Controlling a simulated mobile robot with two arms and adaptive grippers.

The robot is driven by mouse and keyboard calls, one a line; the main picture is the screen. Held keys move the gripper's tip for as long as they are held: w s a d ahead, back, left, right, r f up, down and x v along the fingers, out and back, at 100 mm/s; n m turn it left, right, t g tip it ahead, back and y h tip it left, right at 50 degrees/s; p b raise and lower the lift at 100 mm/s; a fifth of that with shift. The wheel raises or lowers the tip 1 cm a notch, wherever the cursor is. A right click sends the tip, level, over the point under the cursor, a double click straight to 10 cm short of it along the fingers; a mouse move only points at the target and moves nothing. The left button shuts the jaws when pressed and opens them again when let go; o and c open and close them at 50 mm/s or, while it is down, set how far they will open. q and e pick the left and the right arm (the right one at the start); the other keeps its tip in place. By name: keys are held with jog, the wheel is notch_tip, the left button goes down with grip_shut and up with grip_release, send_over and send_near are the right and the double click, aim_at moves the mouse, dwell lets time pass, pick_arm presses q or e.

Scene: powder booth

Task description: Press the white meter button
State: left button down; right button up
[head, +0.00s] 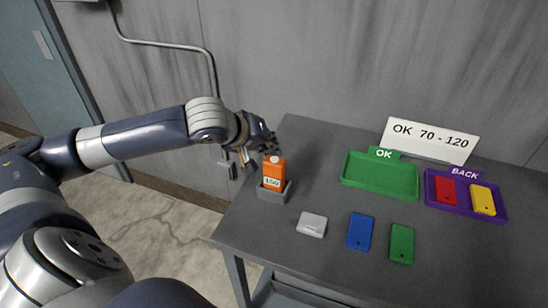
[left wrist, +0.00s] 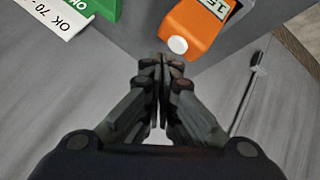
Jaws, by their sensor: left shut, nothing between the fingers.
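The orange meter (head: 273,172) stands in a grey holder (head: 275,191) at the table's left side. Its small display is hard to read. The white button (head: 275,159) is on its top; in the left wrist view the button (left wrist: 177,44) shows on the orange meter (left wrist: 196,27), just beyond my fingertips. My left gripper (head: 268,145) is above and behind the meter in the head view. In the left wrist view the left gripper's fingers (left wrist: 161,62) are together and empty. They look apart from the button, though the exact gap is hard to judge. My right gripper is not seen.
A green OK tray (head: 380,188) is empty. A purple BACK tray (head: 440,202) holds a red block (head: 446,189) and a yellow block (head: 483,200). Grey (head: 311,225), blue (head: 360,231) and green (head: 402,243) blocks lie in front. A sign (head: 430,140) reads "OK 70 - 120".

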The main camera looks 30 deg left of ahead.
aim_at(271, 158)
pick_arm(q)
jog(key=shift+f, duration=0.15)
jog(key=shift+f, duration=0.3)
jog(key=shift+f, duration=0.15)
dwell(0.3)
jog(key=shift+r+p, duration=0.65)
notch_tip(271, 158, up, 6)
jog(key=p, duration=0.6)
jog(key=shift+p, duration=0.3)
jog(key=shift+f, duration=0.1)
